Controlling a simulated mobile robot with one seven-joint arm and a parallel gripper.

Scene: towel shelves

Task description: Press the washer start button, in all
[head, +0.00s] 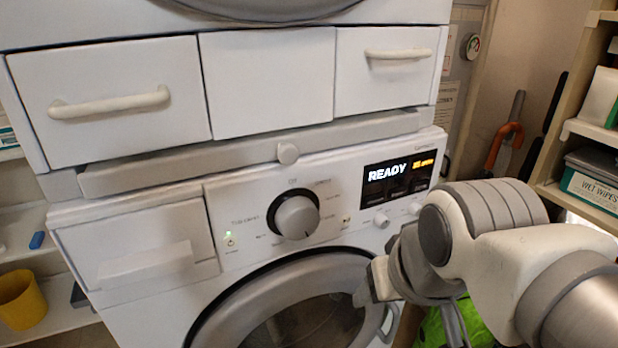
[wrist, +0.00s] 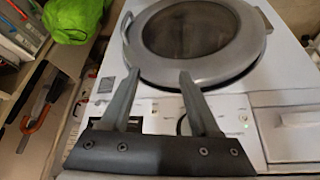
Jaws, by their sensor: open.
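The washer's control panel (head: 335,205) has a lit display (head: 398,172) reading READY. Two small round buttons sit below the display, a left one (head: 381,220) and a right one (head: 415,208); I cannot read which is the start button. A big dial (head: 297,217) and a green-lit power mark (head: 230,241) are further left. My gripper (head: 385,285) is in front of the washer's right side, below the buttons. In the wrist view, my gripper (wrist: 159,76) is open and empty, its two fingers apart over the washer front, partly hiding the panel.
The round washer door (head: 285,305) is shut below the panel; it also shows in the wrist view (wrist: 195,78). White drawers (head: 110,100) are above. Shelves with a wipes box (head: 595,190) stand at right. A bright green bag (wrist: 72,18) and a yellow cup (head: 22,300) are nearby.

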